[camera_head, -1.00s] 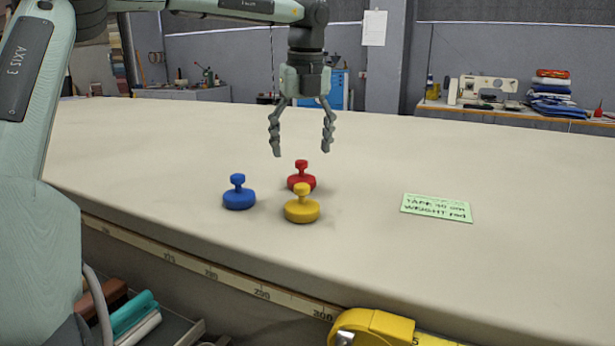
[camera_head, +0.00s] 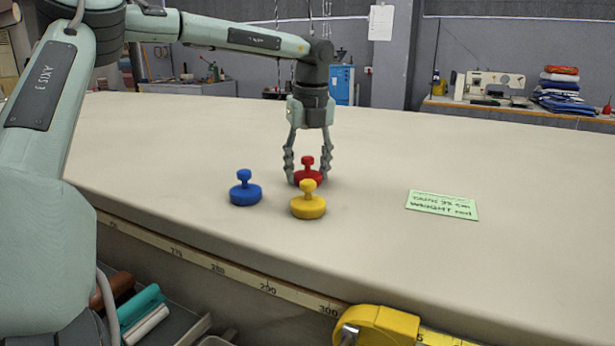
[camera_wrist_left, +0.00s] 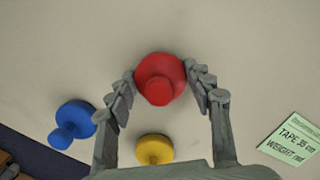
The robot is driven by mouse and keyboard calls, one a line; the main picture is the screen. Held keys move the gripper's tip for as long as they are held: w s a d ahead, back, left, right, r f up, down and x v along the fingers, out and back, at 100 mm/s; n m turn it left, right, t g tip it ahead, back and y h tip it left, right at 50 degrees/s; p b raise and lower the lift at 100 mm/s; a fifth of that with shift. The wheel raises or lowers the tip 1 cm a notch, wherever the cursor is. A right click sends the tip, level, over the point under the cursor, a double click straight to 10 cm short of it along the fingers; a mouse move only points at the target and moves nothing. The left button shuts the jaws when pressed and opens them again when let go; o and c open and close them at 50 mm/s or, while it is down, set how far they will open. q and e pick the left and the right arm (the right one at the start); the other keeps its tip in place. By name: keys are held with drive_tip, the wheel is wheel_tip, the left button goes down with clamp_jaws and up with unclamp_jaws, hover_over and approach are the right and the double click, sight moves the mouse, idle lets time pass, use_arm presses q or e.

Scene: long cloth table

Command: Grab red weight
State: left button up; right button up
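The red weight (camera_head: 307,179) stands upright on the table, behind the yellow weight (camera_head: 308,206) and to the right of the blue weight (camera_head: 245,194). My left gripper (camera_head: 308,180) points down around the red weight, a finger on each side. In the left wrist view the red weight (camera_wrist_left: 160,79) sits between the fingertips (camera_wrist_left: 159,75), which appear to touch its sides. The yellow weight (camera_wrist_left: 154,149) and blue weight (camera_wrist_left: 73,122) are outside the fingers there. The yellow weight partly hides the red one's base in the head view. My right gripper is not in view.
A green note (camera_head: 442,205) lies to the right on the cloth table (camera_head: 470,265); it reads "TAPE 35 cm WEIGHT red" in the wrist view. A yellow tape measure (camera_head: 378,326) is at the front edge, by a ruler strip (camera_head: 240,277).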

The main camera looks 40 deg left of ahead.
use_arm(q)
drive_tip(key=c, duration=0.9)
drive_tip(key=shift+r, duration=0.1)
drive_tip(key=shift+c, duration=0.4)
drive_tip(key=shift+r, duration=0.15)
